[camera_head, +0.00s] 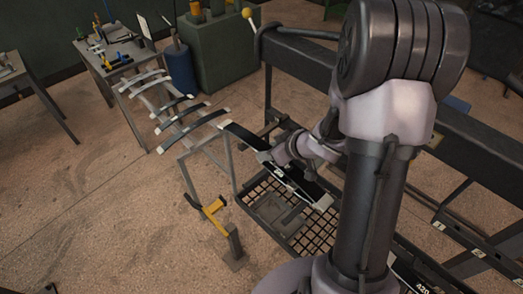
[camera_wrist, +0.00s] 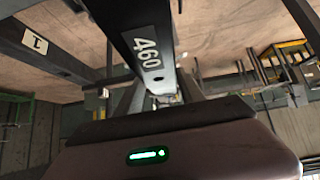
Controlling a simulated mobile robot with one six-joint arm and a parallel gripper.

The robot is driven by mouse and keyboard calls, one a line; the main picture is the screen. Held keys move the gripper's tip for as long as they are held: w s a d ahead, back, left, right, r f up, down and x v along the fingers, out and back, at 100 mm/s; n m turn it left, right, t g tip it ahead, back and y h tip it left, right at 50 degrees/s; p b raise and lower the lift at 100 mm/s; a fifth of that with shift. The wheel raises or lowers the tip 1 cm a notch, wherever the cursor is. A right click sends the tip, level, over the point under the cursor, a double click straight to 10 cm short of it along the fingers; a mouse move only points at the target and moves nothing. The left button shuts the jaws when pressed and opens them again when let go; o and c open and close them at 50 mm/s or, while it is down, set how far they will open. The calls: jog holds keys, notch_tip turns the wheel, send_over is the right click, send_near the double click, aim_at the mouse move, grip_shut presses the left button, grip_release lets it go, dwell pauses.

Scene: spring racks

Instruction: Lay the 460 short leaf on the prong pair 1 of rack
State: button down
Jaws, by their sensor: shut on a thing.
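The 460 short leaf (camera_head: 308,188) is a long dark strip with pale ends. My gripper (camera_head: 272,158) is shut on it near its middle and holds it above a black mesh basket. In the wrist view the leaf (camera_wrist: 130,25) runs from the top edge down to the gripper, with its 460 label facing the camera. A dark rack bar (camera_wrist: 60,62) with a label reading 1 lies to its left, apart from it in the picture. In the head view the dark rack (camera_head: 310,62) stands behind and right, partly hidden by my arm; prong pair 1 cannot be made out there.
The mesh basket (camera_head: 312,240) is on the floor below the leaf. A stand with several curved leaves (camera_head: 180,107) is to the left. A leaf marked 420 (camera_head: 422,287) shows at bottom right. Floor at left is clear.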

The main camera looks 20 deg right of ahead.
jog(key=shift+w+d+f+b, duration=0.2)
jog(key=shift+w+d+f, duration=0.05)
jog(key=shift+d+f, duration=0.45)
jog(key=shift+w+d+f+b, duration=0.15)
jog(key=shift+w+d+f, duration=0.1)
jog(key=shift+d+f, duration=0.4)
